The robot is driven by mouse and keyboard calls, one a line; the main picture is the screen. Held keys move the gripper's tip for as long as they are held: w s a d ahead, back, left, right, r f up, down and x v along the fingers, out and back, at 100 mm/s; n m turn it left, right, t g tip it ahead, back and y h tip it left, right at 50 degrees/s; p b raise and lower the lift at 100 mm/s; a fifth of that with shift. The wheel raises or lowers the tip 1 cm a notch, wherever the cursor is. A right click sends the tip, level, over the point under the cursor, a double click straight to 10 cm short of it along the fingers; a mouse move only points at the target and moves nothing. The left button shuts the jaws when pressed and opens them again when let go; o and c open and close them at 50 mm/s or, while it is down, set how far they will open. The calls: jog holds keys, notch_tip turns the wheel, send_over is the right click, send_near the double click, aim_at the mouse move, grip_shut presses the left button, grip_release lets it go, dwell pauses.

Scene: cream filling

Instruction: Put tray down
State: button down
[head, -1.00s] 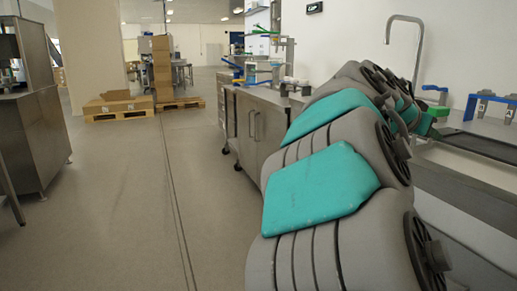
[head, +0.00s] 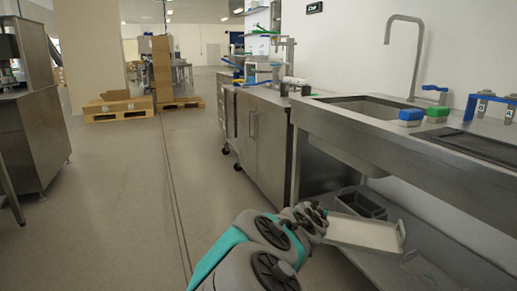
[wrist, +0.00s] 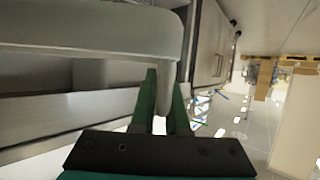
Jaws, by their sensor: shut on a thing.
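A pale grey shallow tray (head: 362,234) is in the lower middle right of the head view, below the sink counter and at the lower shelf (head: 385,272). I cannot tell whether it touches the shelf. My gripper (head: 323,222) is at the tray's left end, partly hidden behind my arm. In the wrist view, my gripper's two green fingers (wrist: 165,100) are shut on the tray's edge, and the tray (wrist: 90,38) fills the upper left.
A dark grey bin (head: 361,204) stands on the lower shelf behind the tray. Another grey tray (head: 428,272) lies further right. The floor (head: 120,210) at left is clear.

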notch_tip(320, 180, down, 15)
jog(key=w+a+n+y, duration=0.1)
jog(key=w+n+y, duration=0.1)
jog(key=n+y, duration=0.2)
jog(key=shift+w+t+y, duration=0.3)
jog(key=shift+t, duration=0.1)
jog(key=shift+a, duration=0.1)
